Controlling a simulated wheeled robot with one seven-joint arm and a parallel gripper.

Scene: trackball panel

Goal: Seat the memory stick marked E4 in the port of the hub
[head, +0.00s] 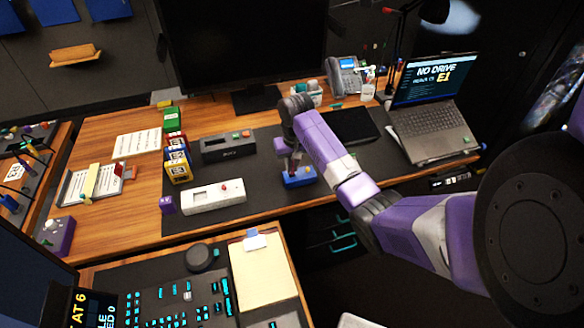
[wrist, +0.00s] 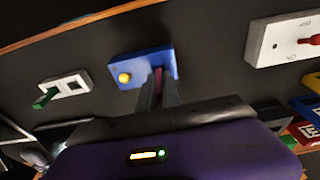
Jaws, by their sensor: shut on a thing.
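My gripper (head: 292,168) points down at a small blue box (head: 300,178) on the dark desk mat. In the wrist view the two fingers (wrist: 158,88) are shut on a narrow dark red piece, which stands at the blue box (wrist: 128,68) beside its yellow knob. Whether the piece sits in the box or just above it cannot be told. No E4 mark is readable on it. A small white box (wrist: 73,80) with a dark square opening and a green stick (wrist: 45,98) lies left in the wrist view. I cannot tell which box is the hub.
A white box with a red knob (head: 213,196) lies left of the gripper in the head view. Coloured boxes (head: 178,165) and a dark grey device (head: 228,145) stand beyond it. A laptop (head: 433,105) reading "NO DRIVE" stands right, past a black pad (head: 352,126).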

